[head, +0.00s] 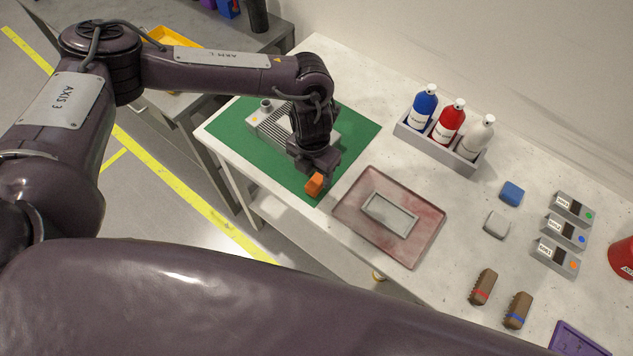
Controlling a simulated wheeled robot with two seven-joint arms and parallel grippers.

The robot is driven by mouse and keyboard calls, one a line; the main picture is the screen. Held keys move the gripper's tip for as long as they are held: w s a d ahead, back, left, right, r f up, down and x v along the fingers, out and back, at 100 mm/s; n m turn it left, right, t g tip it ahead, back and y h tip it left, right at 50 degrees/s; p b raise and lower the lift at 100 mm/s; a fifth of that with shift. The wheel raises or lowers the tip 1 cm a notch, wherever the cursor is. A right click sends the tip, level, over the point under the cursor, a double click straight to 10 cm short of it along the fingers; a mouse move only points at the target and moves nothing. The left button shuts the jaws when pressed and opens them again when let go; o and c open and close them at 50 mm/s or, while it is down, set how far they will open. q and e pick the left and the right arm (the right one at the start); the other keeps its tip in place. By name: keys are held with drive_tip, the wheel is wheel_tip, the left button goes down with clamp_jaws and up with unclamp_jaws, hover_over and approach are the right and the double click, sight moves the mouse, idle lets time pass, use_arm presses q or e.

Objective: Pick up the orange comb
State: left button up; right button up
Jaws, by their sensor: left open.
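A small orange piece (315,184), which I take to be the orange comb, is at the front corner of the green mat (359,132). Only its blocky end shows, and no teeth can be made out. My left gripper (316,170) is open, pointing down right at the orange piece and hiding part of it. I cannot tell whether the jaws touch it. My right gripper is not in view.
A grey ribbed fixture (272,128) sits on the mat behind my left gripper. A reddish tray (425,217) lies just right. A bottle rack (455,161) stands at the back. Two brown brushes (482,287) (517,310) and grey labelled blocks (566,229) are at the right.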

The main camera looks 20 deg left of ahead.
sight(313, 184)
use_arm(q)
drive_tip(key=shift+a+f, duration=0.2)
drive_tip(key=shift+a, duration=0.2)
drive_tip(key=f+p, duration=0.1)
drive_tip(key=f, duration=0.2)
drive_tip(key=f+p, duration=0.2)
drive_tip(key=f, duration=0.1)
drive_tip(key=shift+w+d, duration=0.15)
drive_tip(key=shift+d, duration=0.05)
drive_tip(key=shift+f, duration=0.6)
drive_tip(key=c, duration=1.1)
drive_tip(key=shift+o, duration=0.2)
drive_tip(key=shift+r, duration=0.1)
